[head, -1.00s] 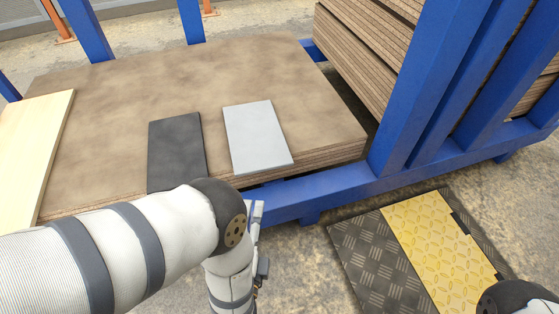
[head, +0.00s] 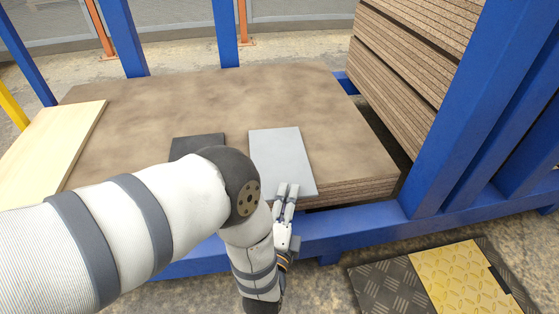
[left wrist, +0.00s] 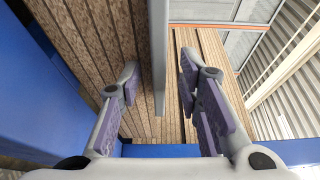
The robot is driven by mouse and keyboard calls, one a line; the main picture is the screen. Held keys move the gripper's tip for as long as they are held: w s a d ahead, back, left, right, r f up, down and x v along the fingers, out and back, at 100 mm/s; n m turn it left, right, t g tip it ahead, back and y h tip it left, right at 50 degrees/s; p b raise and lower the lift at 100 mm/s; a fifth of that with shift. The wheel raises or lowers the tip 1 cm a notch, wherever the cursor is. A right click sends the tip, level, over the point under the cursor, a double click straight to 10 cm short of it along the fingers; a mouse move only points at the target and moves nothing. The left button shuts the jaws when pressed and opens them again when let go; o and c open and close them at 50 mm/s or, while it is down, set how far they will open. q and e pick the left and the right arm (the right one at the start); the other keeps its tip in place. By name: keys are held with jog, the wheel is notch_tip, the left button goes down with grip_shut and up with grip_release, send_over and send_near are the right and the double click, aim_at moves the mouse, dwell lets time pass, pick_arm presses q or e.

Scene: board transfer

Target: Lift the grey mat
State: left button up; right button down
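The grey mat (head: 281,158) lies flat on the brown board stack, its near edge at the stack's front edge. My left gripper (head: 287,187) is at the mat's near edge, toward its middle. In the left wrist view the mat shows edge-on as a grey strip (left wrist: 158,55) that ends between the two fingers of the left gripper (left wrist: 158,78). The fingers are open, one on each side of the strip, with a gap visible on both sides. My right gripper is not in view.
A black mat (head: 197,146) lies left of the grey one, partly hidden by my left arm. A pale wooden board (head: 52,145) lies farther left. The blue rack frame (head: 360,222) runs along the front, with a blue post (head: 455,125) at right. Brown stack top (head: 215,95) is bare behind the mats.

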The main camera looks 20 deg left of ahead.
pick_arm(q)
grip_shut()
jog(key=shift+r, duration=0.1)
